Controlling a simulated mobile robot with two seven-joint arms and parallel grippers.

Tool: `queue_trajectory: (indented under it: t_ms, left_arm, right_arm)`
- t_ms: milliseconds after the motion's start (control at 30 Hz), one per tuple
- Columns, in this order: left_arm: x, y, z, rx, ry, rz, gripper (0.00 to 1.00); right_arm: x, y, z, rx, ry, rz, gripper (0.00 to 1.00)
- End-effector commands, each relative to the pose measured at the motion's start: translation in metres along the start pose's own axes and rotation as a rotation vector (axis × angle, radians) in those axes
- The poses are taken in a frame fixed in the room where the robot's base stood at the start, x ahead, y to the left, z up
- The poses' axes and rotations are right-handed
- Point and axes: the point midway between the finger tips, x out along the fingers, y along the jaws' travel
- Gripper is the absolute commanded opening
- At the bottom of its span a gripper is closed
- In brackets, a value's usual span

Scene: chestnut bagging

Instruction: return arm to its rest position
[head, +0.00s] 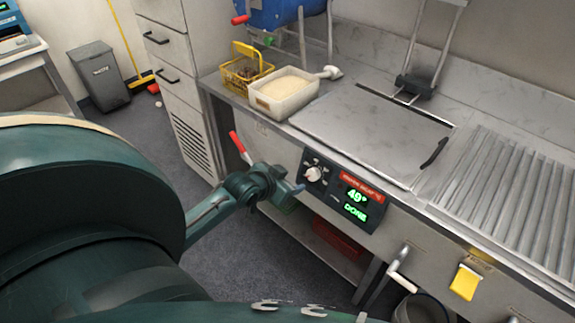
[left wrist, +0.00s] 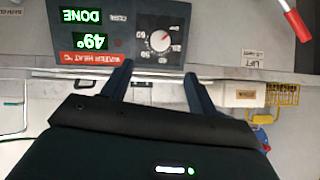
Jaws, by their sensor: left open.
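My left gripper (head: 288,187) is in front of the counter, beside the control panel (head: 342,190) with its white dial and green readout "49° DONE". In the left wrist view the two fingers (left wrist: 158,75) are apart with nothing between them. The panel (left wrist: 90,30) shows upside down there, with the dial (left wrist: 160,40) beyond the fingertips. Whether the fingers touch the panel I cannot tell. My right gripper is not in view.
A red-handled lever (head: 240,147) sticks out left of the gripper. On the counter are a yellow basket (head: 245,66), a white tub (head: 260,103) of pale grains and a flat metal lid (head: 370,125). A yellow-handled part (head: 464,282) is at the front right. Floor (head: 235,262) below is open.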

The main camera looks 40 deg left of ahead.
Motion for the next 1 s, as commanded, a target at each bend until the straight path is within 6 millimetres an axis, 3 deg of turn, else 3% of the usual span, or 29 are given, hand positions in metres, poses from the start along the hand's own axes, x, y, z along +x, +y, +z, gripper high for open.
queue_trajectory:
  t_ms: [600, 667, 767, 900, 1000]
  left_arm:
    - [-0.002, 0.007, 0.006, 0.001, -0.004, 0.007, 0.59]
    - [-0.004, 0.021, 0.016, 0.002, -0.010, 0.022, 0.59]
    - [-0.016, 0.061, 0.047, 0.005, -0.028, 0.066, 0.59]
    - [-0.047, 0.131, 0.091, -0.002, -0.045, 0.139, 0.59]
    - [-0.072, 0.173, 0.111, -0.014, -0.046, 0.181, 0.59]
  right_arm:
    - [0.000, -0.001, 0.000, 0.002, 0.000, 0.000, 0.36]
    - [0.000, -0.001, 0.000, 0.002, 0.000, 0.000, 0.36]
    - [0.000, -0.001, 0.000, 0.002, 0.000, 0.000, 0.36]
    - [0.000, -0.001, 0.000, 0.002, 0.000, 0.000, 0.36]
    - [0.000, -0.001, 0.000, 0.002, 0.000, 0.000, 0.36]
